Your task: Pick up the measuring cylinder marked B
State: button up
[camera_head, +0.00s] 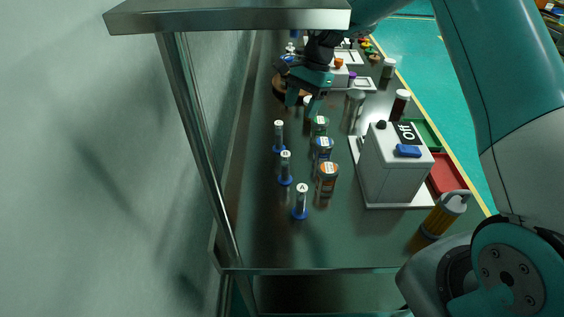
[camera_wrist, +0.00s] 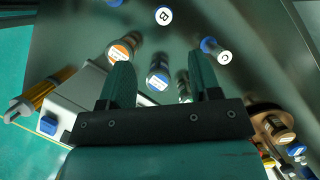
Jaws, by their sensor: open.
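The measuring cylinder marked B (camera_wrist: 163,15) shows near the top edge of the wrist view, with its white lettered top facing the camera. A third cylinder (camera_head: 301,200) stands nearest in the head view. My gripper (camera_wrist: 162,72) is open and empty, beyond the row of cylinders in the head view and apart from B.
Orange (camera_head: 327,178), blue (camera_head: 323,149) and green (camera_head: 319,126) labelled bottles stand right of the cylinders. A grey-white box (camera_head: 390,168) with an "Off" sign stands further right. A metal shelf post (camera_head: 193,130) rises at left. The near tabletop (camera_head: 350,240) is clear.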

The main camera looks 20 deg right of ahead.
aim_at(287, 154)
jog(key=shift+m, duration=0.5)
jog(key=shift+w+d+f+p+x, duration=0.15)
jog(key=shift+p+x, duration=0.7)
jog(key=shift+x, duration=2.2)
jog(key=shift+w+d+f+p+x, duration=0.2)
jog(key=shift+p+x, duration=0.7)
jog(key=shift+x, duration=2.2)
jog(key=shift+w+d+r+p+x, duration=0.2)
jog(key=shift+p+x, duration=0.65)
jog(key=shift+x, duration=2.2)
jog(key=shift+f, duration=0.15)
jog(key=c, duration=1)
